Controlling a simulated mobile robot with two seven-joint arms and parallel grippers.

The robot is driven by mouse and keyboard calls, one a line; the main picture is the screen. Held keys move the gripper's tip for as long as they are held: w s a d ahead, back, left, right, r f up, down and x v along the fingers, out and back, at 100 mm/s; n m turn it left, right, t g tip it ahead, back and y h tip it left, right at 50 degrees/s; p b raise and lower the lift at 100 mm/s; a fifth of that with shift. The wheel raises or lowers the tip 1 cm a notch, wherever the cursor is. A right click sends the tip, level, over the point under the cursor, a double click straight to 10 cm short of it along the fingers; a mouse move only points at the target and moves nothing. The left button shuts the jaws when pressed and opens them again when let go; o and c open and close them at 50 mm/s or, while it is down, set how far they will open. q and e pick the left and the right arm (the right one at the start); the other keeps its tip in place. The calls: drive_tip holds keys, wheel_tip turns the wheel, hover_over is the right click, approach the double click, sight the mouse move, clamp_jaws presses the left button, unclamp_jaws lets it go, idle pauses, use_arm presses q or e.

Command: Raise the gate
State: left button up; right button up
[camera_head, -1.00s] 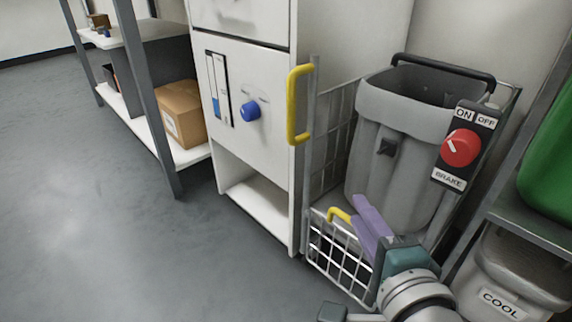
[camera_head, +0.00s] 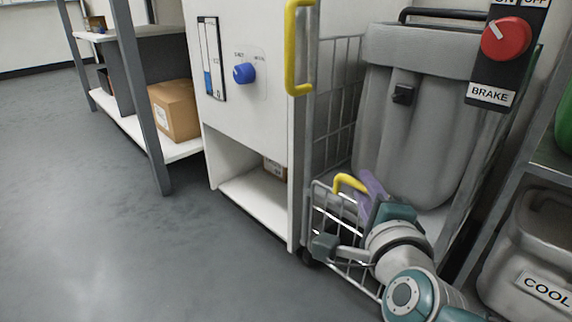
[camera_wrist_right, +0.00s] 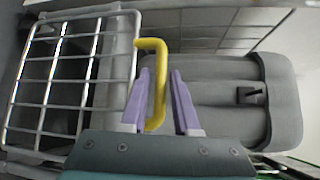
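The gate (camera_head: 334,215) is a low wire-mesh panel across the lower front of the cart, with a yellow handle (camera_head: 350,182) at its top edge. My right gripper (camera_head: 368,188) is at this handle, with its purple fingers just right of it in the head view. In the right wrist view, the handle (camera_wrist_right: 159,85) runs between the fingers of the gripper (camera_wrist_right: 164,72), nearer the left finger. A gap shows beside the right finger, so the gripper is open. The mesh gate (camera_wrist_right: 70,75) is left of the fingers. My left gripper is not in view.
A grey bin (camera_head: 420,110) stands in the cart behind the gate. A red brake knob (camera_head: 506,38) is at upper right. A white cabinet (camera_head: 255,135) with a blue knob (camera_head: 244,73) and a tall yellow handle (camera_head: 291,50) are left. Floor (camera_head: 90,220) is clear at left.

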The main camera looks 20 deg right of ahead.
drive_tip(key=shift+w+d, duration=0.15)
drive_tip(key=shift+w, duration=0.25)
drive_tip(key=shift+c, duration=0.3)
clamp_jaws()
idle(0.9)
